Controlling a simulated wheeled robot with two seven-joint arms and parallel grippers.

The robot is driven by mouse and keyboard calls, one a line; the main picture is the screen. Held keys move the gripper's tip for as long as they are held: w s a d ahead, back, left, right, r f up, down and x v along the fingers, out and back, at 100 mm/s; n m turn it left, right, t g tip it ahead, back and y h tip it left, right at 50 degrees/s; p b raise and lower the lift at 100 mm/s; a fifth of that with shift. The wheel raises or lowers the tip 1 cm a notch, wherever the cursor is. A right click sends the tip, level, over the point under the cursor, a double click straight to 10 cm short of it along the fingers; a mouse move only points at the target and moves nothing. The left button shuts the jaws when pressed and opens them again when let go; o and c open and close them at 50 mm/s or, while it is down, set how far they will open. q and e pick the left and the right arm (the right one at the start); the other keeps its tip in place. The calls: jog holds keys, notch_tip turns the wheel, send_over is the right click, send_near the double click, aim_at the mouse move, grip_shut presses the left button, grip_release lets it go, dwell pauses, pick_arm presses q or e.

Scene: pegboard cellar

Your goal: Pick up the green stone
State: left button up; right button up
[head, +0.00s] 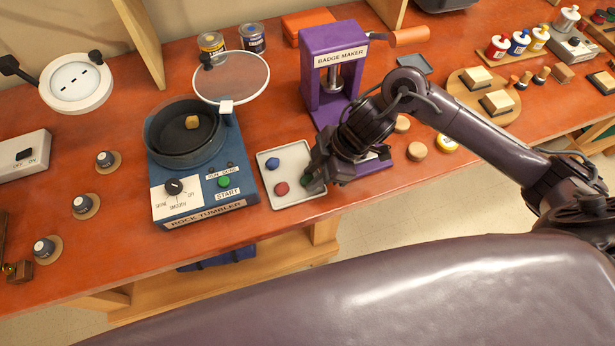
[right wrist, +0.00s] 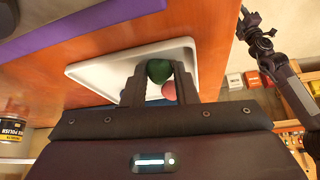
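The green stone (head: 306,181) is at the right side of the white tray (head: 296,199), partly hidden by my right gripper (head: 314,178). In the right wrist view the green stone (right wrist: 159,71) fills the gap between the fingertips of my right gripper (right wrist: 160,74), which look closed against both its sides. No clear lift off the tray shows. A blue stone (head: 272,163) and a red stone (head: 281,188) lie in the tray to the left. My left gripper (right wrist: 258,28) shows small in the right wrist view, fingers apart and empty, away from the tray.
The blue rock tumbler (head: 236,192) stands close left of the tray, with a tan stone (head: 192,122) in its drum. The purple badge maker (head: 314,78) stands just behind the gripper. Wooden discs (head: 417,151) lie to the right. The table's front edge is close below the tray.

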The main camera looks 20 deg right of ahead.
jog(key=c, duration=0.4)
pick_arm(q)
jog(key=shift+s, duration=0.75)
pick_arm(e)
jog(key=shift+c, duration=0.2)
jog(key=shift+r, duration=0.1)
